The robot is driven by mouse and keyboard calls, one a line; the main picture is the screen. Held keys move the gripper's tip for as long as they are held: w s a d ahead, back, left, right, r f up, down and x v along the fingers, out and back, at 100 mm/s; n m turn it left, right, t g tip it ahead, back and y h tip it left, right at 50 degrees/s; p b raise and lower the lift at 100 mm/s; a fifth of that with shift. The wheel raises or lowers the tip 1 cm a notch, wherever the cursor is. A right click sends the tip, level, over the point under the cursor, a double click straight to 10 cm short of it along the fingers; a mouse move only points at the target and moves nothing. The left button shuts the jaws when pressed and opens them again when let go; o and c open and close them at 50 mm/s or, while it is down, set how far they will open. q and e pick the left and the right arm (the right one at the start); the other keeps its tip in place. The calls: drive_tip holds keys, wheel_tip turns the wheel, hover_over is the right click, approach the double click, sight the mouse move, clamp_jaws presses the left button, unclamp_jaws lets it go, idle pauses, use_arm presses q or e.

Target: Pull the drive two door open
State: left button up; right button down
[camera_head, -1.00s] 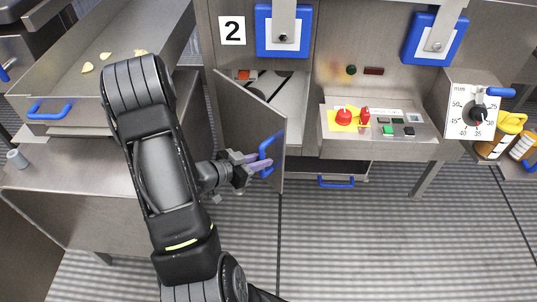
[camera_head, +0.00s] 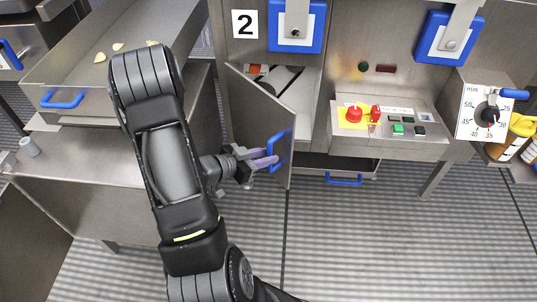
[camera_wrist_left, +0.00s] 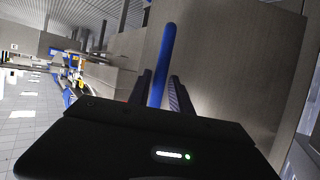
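The drive two door (camera_head: 262,125) is a grey metal panel below the "2" label in the head view. It stands swung out from its cabinet, partly open. Its blue handle (camera_head: 284,148) is on the outer face near the free edge. My left gripper (camera_head: 266,159) is at the handle. In the left wrist view the blue handle (camera_wrist_left: 164,60) runs between the two dark fingers (camera_wrist_left: 161,95), which look shut around it. The door panel (camera_wrist_left: 232,60) fills the right of that view. My right gripper is not in view.
Behind the door is an open compartment (camera_head: 309,98) with a dark-banded drum shape. A control panel (camera_head: 385,122) with a red button is to the right. A tray on a bench (camera_head: 100,75) is at left. The floor (camera_head: 380,240) in front is clear.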

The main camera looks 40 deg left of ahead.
use_arm(q)
drive_tip(key=p+v, duration=0.1)
drive_tip(key=v, duration=0.5)
drive_tip(key=shift+s+r, duration=0.2)
drive_tip(key=shift+s, duration=0.1)
drive_tip(key=shift+c, duration=0.2)
